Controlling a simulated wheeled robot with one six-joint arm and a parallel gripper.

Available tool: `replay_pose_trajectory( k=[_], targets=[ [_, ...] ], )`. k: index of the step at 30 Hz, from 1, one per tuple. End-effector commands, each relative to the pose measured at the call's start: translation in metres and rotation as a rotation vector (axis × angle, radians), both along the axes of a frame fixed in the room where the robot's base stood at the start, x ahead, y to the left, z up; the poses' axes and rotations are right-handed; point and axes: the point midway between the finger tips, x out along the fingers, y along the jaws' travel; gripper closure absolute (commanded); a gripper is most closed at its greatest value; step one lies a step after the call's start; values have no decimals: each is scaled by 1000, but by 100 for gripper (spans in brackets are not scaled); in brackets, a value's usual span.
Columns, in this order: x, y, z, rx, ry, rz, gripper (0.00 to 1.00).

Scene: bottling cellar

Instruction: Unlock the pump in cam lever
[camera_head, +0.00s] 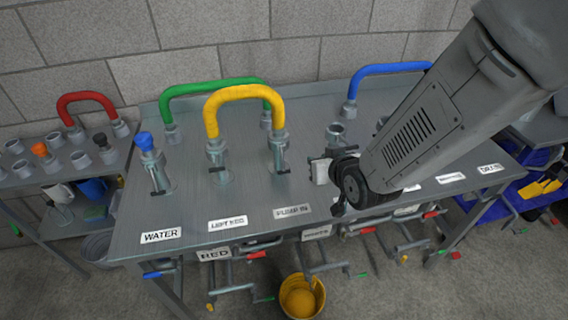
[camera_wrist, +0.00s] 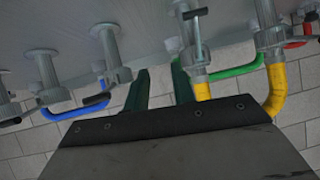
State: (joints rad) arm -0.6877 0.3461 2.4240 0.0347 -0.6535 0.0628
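The PUMP IN label (camera_head: 293,211) lies on the grey bench in front of an upright metal coupling (camera_head: 279,148). A yellow hose (camera_head: 245,92) joins this coupling to the one behind the LEFT KEG label. A small dark cam lever (camera_head: 283,171) sits low on the PUMP IN coupling. In the wrist view, which looks upside down, the lever (camera_wrist: 198,36) shows as a T-shaped bar on the nearer yellow-hose coupling. My gripper (camera_head: 330,185) is right of this coupling and apart from it. In the wrist view its dark green fingers (camera_wrist: 160,70) are spread and empty.
A blue-capped WATER coupling (camera_head: 147,150) stands at left. Green (camera_head: 212,85) and blue (camera_head: 390,68) hoses arch behind. Bare ports stand close to my gripper. A yellow bucket (camera_head: 302,297) is below the front edge. The bench between WATER and LEFT KEG is clear.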

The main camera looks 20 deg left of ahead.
Motion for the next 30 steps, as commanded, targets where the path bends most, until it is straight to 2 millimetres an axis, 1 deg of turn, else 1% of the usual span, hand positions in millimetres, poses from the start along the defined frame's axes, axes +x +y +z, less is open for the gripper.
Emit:
replay_pose_trajectory(
  k=[1,3,6,10,13,21,24,30],
  targets=[
    [-8,17,-14,18,-20,29,75],
    [-15,33,-25,50,-55,57,75],
    [-23,48,-34,83,-89,84,75],
    [-25,59,-39,103,-112,97,75],
    [-18,66,-43,106,-114,99,75],
    [12,93,-60,105,-114,97,75],
    [19,100,-63,106,-114,97,75],
    [26,106,-67,105,-114,97,75]
  ],
)
